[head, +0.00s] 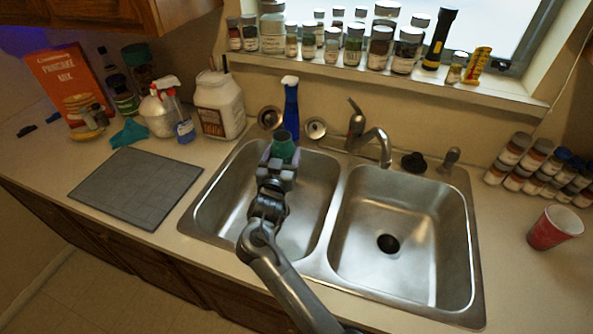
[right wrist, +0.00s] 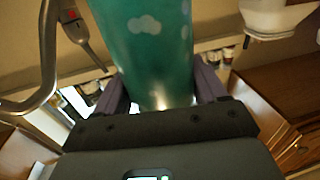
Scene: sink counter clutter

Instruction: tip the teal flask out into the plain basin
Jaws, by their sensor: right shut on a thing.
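The teal flask (head: 284,147) is in my right gripper (head: 278,166), above the back of the left basin (head: 225,205) in the head view. In the right wrist view the flask (right wrist: 150,45) is teal with pale cloud-like patches, held between the two fingers of my right gripper (right wrist: 162,92). The surroundings look upside down in that view, so the wrist is rolled over. The flask's mouth and contents cannot be made out. The right basin (head: 365,265) is empty with a dark drain. My left gripper is not in view.
A blue spray bottle (head: 291,105) stands just behind the flask. The faucet (head: 377,140) is to its right. A white jug (head: 220,105) and grey mat (head: 137,187) are left. A red cup (head: 554,228) stands far right.

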